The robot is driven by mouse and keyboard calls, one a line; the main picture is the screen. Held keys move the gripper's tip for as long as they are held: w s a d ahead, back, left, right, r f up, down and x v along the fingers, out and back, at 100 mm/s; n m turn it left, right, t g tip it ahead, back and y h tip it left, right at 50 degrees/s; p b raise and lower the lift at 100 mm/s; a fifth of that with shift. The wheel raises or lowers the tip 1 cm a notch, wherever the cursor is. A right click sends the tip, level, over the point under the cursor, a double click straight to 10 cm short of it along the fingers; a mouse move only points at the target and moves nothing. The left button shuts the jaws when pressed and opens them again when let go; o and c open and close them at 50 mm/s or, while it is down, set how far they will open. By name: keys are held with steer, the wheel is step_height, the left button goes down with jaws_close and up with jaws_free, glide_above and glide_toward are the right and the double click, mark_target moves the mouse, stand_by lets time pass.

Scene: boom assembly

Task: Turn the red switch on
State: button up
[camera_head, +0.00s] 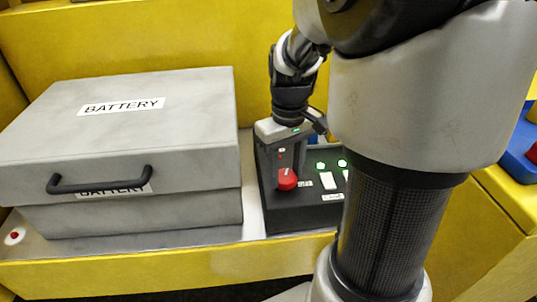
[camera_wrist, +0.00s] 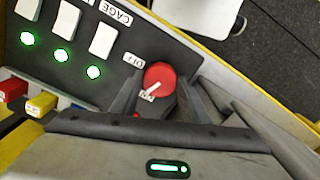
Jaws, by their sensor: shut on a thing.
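The red switch (camera_head: 287,179) is a round knob on the dark control panel (camera_head: 318,222), below my gripper (camera_head: 285,168) in the head view. In the wrist view, the red switch (camera_wrist: 159,75) sits between the two fingers of my gripper (camera_wrist: 163,83), which is shut on it. A white mark on the knob points to the lower left, toward a small label that I cannot read for sure. A label reading OFF (camera_wrist: 131,59) is at its upper left. The finger contact is partly hidden.
Green lights (camera_wrist: 93,72) and white switches (camera_wrist: 103,40) line the panel. Red and yellow buttons (camera_wrist: 41,104) show at lower left in the wrist view. A grey battery box (camera_head: 120,140) with a black handle stands left of the panel. Yellow walls surround the bench.

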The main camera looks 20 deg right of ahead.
mark_target(285, 176)
steer(key=shift+w+n, duration=0.1)
steer(key=shift+n, duration=2.2)
steer(key=o, duration=1.1)
steer(key=shift+c, duration=0.2)
steer(key=shift+r, duration=0.1)
step_height(285, 176, up, 17)
steer(key=shift+r, duration=0.15)
steer(key=s+a+f+m+t, duration=0.5)
steer(key=s+a+f, duration=0.1)
steer(key=s+a, duration=0.4)
steer(key=shift+a+m+t, duration=0.3)
steer(key=shift+m, duration=0.1)
